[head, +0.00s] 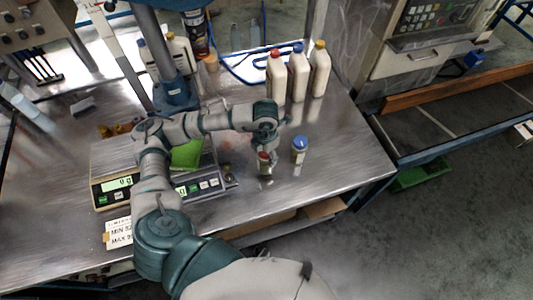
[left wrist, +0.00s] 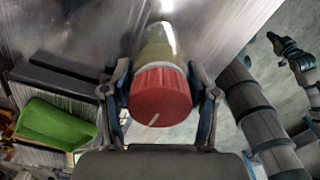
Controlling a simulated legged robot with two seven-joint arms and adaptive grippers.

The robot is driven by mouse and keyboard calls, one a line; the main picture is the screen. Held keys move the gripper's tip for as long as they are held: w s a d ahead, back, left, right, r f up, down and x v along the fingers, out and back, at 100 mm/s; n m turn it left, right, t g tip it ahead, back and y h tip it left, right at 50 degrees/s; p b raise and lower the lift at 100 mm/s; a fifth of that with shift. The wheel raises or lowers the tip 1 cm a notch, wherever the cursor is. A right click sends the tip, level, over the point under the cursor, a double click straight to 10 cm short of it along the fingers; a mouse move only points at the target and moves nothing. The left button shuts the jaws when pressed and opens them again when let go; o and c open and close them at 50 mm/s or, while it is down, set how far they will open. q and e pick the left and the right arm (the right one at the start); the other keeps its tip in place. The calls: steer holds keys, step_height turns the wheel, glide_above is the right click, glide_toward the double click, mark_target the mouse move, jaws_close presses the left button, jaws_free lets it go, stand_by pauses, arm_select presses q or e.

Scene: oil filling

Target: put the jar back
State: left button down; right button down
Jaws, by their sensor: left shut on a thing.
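My left gripper (head: 264,150) is shut on a small jar (head: 265,168) with a red lid, at the front right part of the metal table. In the left wrist view the red lid (left wrist: 160,95) sits between the two fingers (left wrist: 160,100), and the jar's pale yellowish body runs away behind it. The jar looks upright in the head view. I cannot tell whether its base touches the table. A similar jar with a blue lid (head: 299,150) stands on the table just to the right, apart from the gripper.
Scales (head: 118,187) with lit displays and a green item (head: 187,155) are left of the jar. Three white bottles (head: 298,75) with red, blue and yellow caps stand behind. The table (head: 345,155) is bare to the right of the blue-lidded jar.

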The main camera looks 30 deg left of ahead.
arm_select(q)
steer(key=shift+w+a+f, duration=0.15)
steer(key=shift+w+a, duration=0.45)
steer(key=shift+w, duration=0.3)
step_height(320, 180, down, 3)
steer(key=shift+d+r, duration=0.15)
steer(key=shift+r, duration=0.05)
steer(key=shift+f, duration=0.4)
arm_select(e)
steer(key=shift+s+d+f, duration=0.1)
steer(key=shift+s+f, duration=0.15)
steer(key=shift+s, duration=0.1)
arm_select(q)
steer(key=c, duration=0.6)
jaws_free()
steer(key=shift+f, duration=0.1)
steer(key=shift+c, duration=0.2)
steer(key=o, duration=0.3)
arm_select(e)
steer(key=shift+w+r, duration=0.15)
steer(key=shift+w, duration=0.15)
arm_select(q)
steer(key=shift+o, duration=0.2)
step_height(320, 180, up, 12)
steer(key=shift+r, duration=0.15)
arm_select(e)
steer(key=shift+s+f, duration=0.2)
steer(key=shift+s, duration=0.25)
